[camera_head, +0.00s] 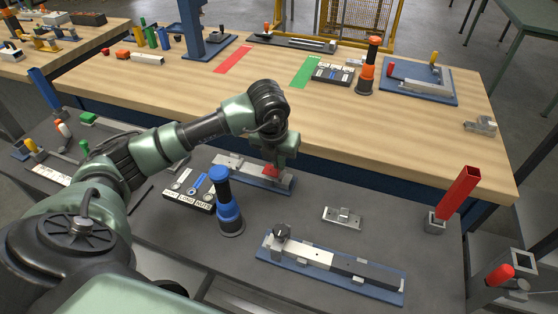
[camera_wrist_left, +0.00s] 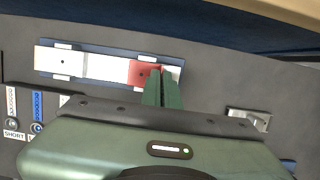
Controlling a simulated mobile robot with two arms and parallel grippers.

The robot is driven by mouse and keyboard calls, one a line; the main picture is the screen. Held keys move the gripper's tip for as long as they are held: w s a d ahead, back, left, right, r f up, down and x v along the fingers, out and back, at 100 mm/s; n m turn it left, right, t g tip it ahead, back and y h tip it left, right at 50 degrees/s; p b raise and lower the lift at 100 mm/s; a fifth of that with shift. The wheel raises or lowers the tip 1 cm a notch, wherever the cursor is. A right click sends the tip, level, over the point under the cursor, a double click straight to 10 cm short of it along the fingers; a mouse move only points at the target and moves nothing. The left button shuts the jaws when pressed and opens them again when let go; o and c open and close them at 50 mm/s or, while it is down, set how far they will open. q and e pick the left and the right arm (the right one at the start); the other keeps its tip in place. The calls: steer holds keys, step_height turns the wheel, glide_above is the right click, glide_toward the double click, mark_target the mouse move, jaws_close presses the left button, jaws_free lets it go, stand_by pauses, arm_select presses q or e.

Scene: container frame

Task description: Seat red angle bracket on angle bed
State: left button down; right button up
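The red angle bracket (camera_head: 271,170) is at the right end of a blue fixture with pale metal blocks, which looks like the angle bed (camera_head: 257,184). In the left wrist view the bracket (camera_wrist_left: 143,73) lines up with the pale blocks of the bed (camera_wrist_left: 106,66). I cannot tell whether it is fully down on the bed. My left gripper (camera_head: 277,167) points down there; its two fingers (camera_wrist_left: 160,88) are close together with a bit of red between them, and they hide part of the bracket. My right gripper is in neither view.
A blue-topped cylinder (camera_head: 228,205) and a labelled tray (camera_head: 186,191) stand close to the fixture. A small metal bracket (camera_head: 343,217), a long blue fixture (camera_head: 330,268) and a red square tube (camera_head: 460,190) are to the right. The wooden table (camera_head: 340,120) rises behind.

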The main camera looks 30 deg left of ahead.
arm_select(q)
steer(key=shift+f+b, duration=0.55)
steer(key=shift+f, duration=0.2)
steer(key=c, duration=1.6)
jaws_free()
steer(key=shift+r, duration=0.15)
steer(key=b+v, duration=0.1)
steer(key=v, duration=0.6)
steer(key=shift+r, duration=0.3)
steer(key=shift+s+r, duration=0.1)
steer(key=shift+s, duration=0.05)
